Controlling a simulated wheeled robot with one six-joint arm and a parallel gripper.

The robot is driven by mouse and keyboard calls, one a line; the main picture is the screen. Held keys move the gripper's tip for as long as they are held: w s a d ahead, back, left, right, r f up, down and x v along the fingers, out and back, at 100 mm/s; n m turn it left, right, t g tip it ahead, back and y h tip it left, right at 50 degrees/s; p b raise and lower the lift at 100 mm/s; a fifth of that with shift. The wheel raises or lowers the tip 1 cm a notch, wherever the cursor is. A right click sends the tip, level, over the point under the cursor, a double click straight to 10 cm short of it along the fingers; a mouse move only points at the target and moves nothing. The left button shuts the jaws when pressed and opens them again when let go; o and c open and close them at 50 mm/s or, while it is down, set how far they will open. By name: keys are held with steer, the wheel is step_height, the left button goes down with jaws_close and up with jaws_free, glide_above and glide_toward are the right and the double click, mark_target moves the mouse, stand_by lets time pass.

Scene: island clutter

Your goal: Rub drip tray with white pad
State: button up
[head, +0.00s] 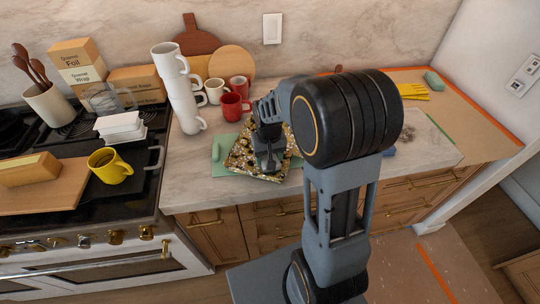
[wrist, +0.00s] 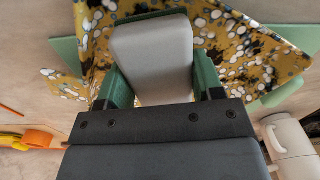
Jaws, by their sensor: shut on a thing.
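A gold tray with dark and white spots, which I take as the drip tray (head: 243,160), lies on a green board (head: 222,150) on the counter. In the wrist view the drip tray (wrist: 235,45) spreads behind my gripper (wrist: 160,80), and green board shows at its edges. My gripper is shut on the pale white pad (wrist: 152,50), held between its two green fingers. In the head view my gripper (head: 268,163) is low over the tray's middle and the pad is hidden. I cannot tell whether the pad touches the tray.
Red mugs (head: 234,106), a cream mug (head: 215,90) and a stack of white mugs (head: 184,100) stand behind and left. The stove at left holds a yellow mug (head: 109,166) and a wooden board (head: 50,190). Yellow gloves (head: 413,91) lie far right.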

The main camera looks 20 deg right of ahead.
steer(key=shift+f, duration=0.25)
steer(key=shift+w+d+p, duration=0.25)
steer(key=shift+w+d, duration=1)
steer(key=shift+w, duration=0.3)
steer(key=shift+w+d+p, duration=0.2)
steer(key=shift+w+d, duration=1.05)
steer(key=shift+w, duration=0.3)
steer(key=shift+w+d+p, duration=0.25)
steer(key=shift+w+d, duration=1)
steer(key=shift+w, duration=0.3)
steer(key=shift+s+a+f+b, duration=0.1)
steer(key=shift+s+a+b, duration=0.1)
steer(key=shift+s+a, duration=0.5)
steer(key=shift+s+a+r+b, duration=0.15)
steer(key=shift+s+a, duration=0.4)
steer(key=shift+a, duration=0.4)
steer(key=shift+s+a+f+b, duration=0.2)
steer(key=shift+s+a, duration=0.4)
steer(key=shift+a, duration=0.2)
steer(key=shift+s+a+r, duration=0.15)
steer(key=shift+s+a, duration=0.8)
steer(key=shift+a, duration=0.3)
steer(key=shift+s+a+r, duration=0.1)
steer(key=shift+s+a, duration=0.85)
steer(key=shift+a, duration=0.3)
steer(key=shift+r, duration=0.1)
step_height(320, 180, up, 7)
steer(key=p, duration=0.5)
